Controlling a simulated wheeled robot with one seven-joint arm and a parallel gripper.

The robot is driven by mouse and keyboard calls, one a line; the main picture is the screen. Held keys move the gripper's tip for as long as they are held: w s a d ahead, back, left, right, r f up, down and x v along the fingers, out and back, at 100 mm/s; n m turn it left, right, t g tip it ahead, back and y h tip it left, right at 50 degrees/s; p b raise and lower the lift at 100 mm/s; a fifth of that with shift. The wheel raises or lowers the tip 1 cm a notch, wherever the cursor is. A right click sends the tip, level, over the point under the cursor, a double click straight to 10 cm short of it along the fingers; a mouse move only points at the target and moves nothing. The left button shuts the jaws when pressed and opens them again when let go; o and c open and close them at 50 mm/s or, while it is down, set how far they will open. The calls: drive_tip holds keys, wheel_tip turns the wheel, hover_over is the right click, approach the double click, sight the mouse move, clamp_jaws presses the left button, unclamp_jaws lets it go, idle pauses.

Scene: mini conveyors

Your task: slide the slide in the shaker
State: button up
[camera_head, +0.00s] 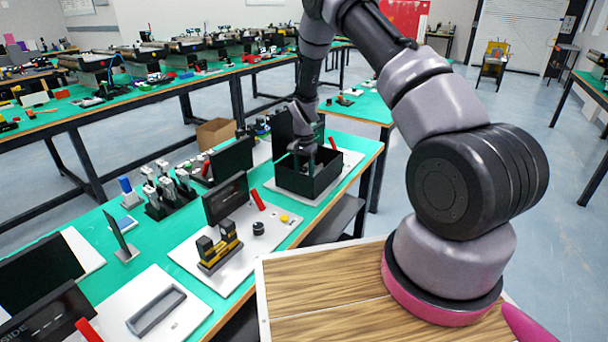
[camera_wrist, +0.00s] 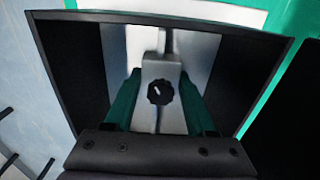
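A black open-topped box (camera_head: 312,187), which looks like the shaker, stands on a white board on the green table. My gripper (camera_head: 308,150) points down into it from above. In the wrist view, the box's dark rim (camera_wrist: 160,17) surrounds pale metal inner surfaces. A grey block (camera_wrist: 160,68) with a round black knob (camera_wrist: 160,91) is between my two green fingers, which also show in that view (camera_wrist: 162,85). The fingers are apart; whether their tips touch the block is unclear. No separate slide can be made out.
A dark screen (camera_head: 226,198), a black-and-yellow device (camera_head: 219,247) and a red handle (camera_head: 258,199) are left of the box. A grey tray (camera_head: 157,310) lies at the front left. Pipette-like tools (camera_head: 168,190) stand further left. A wooden top (camera_head: 325,300) is in front.

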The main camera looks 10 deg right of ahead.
clamp_jaws()
drive_tip(key=shift+w+d, duration=1.2)
drive_tip(key=shift+w, duration=0.05)
drive_tip(key=o, duration=0.7)
unclamp_jaws()
drive_tip(key=shift+o, duration=0.2)
wheel_tip(320, 180, up, 11)
